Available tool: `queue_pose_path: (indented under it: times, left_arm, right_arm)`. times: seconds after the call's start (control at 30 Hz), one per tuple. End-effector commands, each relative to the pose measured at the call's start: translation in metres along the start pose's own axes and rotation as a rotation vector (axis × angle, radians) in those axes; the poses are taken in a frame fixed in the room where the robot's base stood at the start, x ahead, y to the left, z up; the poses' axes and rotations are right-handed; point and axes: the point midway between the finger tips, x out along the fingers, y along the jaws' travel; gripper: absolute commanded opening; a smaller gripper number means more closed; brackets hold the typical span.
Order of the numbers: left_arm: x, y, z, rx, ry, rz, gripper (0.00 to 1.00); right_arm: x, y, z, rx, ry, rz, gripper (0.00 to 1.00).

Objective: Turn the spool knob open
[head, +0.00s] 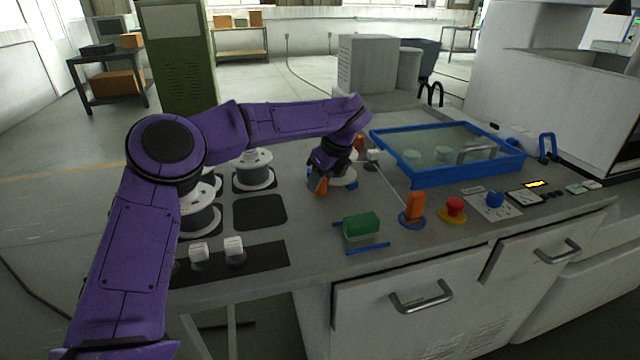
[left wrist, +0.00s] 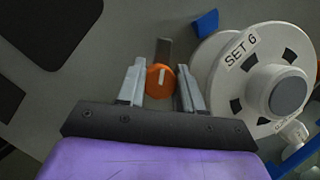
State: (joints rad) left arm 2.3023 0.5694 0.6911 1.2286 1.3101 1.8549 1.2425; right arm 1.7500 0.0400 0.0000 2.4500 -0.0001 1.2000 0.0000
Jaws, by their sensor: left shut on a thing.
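The spool knob (left wrist: 160,80) is a round orange knob with a pale line on it, and a dark bar shows just beyond it in the left wrist view. In the head view the orange knob (head: 320,187) shows below my left gripper (head: 326,170). In the left wrist view my left gripper (left wrist: 160,88) is shut on the knob, one finger on each side. A white spool (left wrist: 267,85) labelled SET 6 sits right beside the knob; in the head view it is mostly hidden behind the gripper. My right gripper is not in view.
Several white spools (head: 254,171) stand on the left of the bench. A blue-framed tank (head: 450,176), a green block (head: 361,224), an orange lever (head: 414,206) and a red button (head: 455,206) are to the right. A dark square pad (head: 260,211) is bare.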

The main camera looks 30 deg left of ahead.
Motion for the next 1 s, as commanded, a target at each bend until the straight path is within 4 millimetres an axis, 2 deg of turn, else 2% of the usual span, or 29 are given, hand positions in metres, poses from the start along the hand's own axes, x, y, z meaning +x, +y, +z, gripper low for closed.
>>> queue_pose_path:
  times: [0.4,0.97,1.0]
  left_arm:
    - [-0.001,-0.0008,0.001,-0.166,-0.002,0.064,0.05]
    - [-0.0015,-0.0008,0.0018,-0.189,-0.002,0.073,0.05]
    - [-0.0015,-0.0008,0.0018,-0.189,-0.002,0.073,0.49]
  right_arm:
    - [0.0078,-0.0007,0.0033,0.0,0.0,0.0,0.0]
    - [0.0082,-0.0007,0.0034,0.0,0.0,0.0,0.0]
    - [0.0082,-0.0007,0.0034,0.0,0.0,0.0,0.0]
